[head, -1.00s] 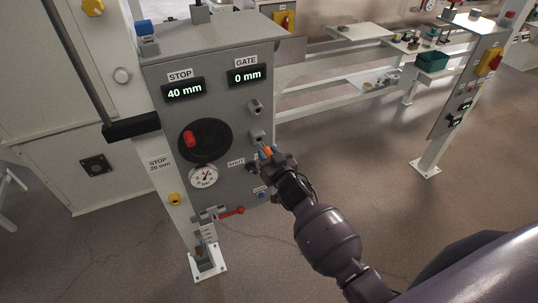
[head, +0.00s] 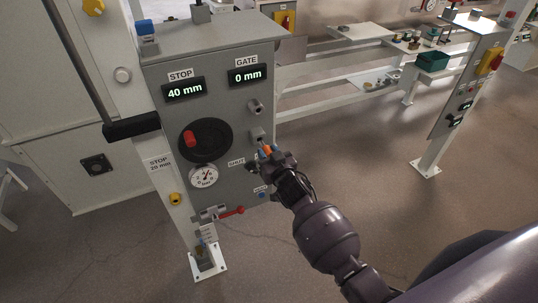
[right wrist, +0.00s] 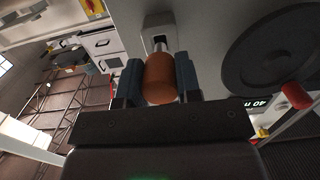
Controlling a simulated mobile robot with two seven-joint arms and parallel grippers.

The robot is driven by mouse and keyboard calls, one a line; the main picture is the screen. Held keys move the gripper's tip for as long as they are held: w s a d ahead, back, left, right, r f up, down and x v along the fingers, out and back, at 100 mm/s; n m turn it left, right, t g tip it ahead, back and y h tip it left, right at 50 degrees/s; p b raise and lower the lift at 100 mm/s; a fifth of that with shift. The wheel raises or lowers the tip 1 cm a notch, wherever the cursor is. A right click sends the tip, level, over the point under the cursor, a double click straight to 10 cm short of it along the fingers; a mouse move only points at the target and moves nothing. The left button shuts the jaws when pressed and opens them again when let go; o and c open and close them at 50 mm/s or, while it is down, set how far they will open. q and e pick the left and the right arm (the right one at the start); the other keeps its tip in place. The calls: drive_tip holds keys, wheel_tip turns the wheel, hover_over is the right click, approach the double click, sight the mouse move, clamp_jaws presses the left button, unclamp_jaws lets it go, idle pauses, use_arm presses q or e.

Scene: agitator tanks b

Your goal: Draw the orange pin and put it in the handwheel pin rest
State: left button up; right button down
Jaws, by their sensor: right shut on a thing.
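The orange pin (head: 266,150) is between the fingers of my right gripper (head: 268,157), at the right edge of the grey control panel (head: 222,80). In the right wrist view the orange grip (right wrist: 160,78) sits between both dark fingertips. A metal shank runs from it toward a grey fitting (right wrist: 158,32) on the panel; I cannot tell whether the shank is still inside it. The black handwheel (head: 208,146) with its red knob (head: 190,139) is left of the gripper. Two grey fittings, upper (head: 255,107) and lower (head: 257,135), stick out of the panel; I cannot tell which is the pin rest.
The displays read STOP 40 mm (head: 184,90) and GATE 0 mm (head: 248,76). A gauge (head: 203,176) and a red lever (head: 230,211) are below the handwheel. Open floor lies right of the panel; a second post with a control box (head: 466,90) stands farther right.

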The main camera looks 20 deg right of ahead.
sight(263, 144)
drive_tip(key=shift+w+a+b, duration=0.1)
drive_tip(key=shift+w+b, duration=0.55)
drive_tip(key=shift+w, duration=1.4)
drive_tip(key=c, duration=0.7)
unclamp_jaws()
drive_tip(key=shift+c, duration=0.2)
drive_tip(key=shift+s, duration=0.1)
drive_tip(key=s+p, duration=0.1)
drive_tip(key=s, duration=0.9)
drive_tip(key=shift+s+d+r, duration=0.2)
drive_tip(key=shift+s+r, duration=0.15)
drive_tip(key=s+d+f+g, duration=0.1)
drive_tip(key=s+f+g, duration=0.1)
drive_tip(key=s, duration=0.6)
drive_tip(key=s+d+f+g, duration=0.2)
drive_tip(key=s+f, duration=0.3)
drive_tip(key=s, duration=0.3)
drive_tip(key=s+d+f+g, duration=0.1)
drive_tip(key=s+f, duration=0.3)
drive_tip(key=s, duration=0.4)
drive_tip(key=shift+s+d+n+g+h, duration=0.25)
drive_tip(key=shift+s+n+g+h, duration=0.05)
drive_tip(key=shift+g+h, duration=0.1)
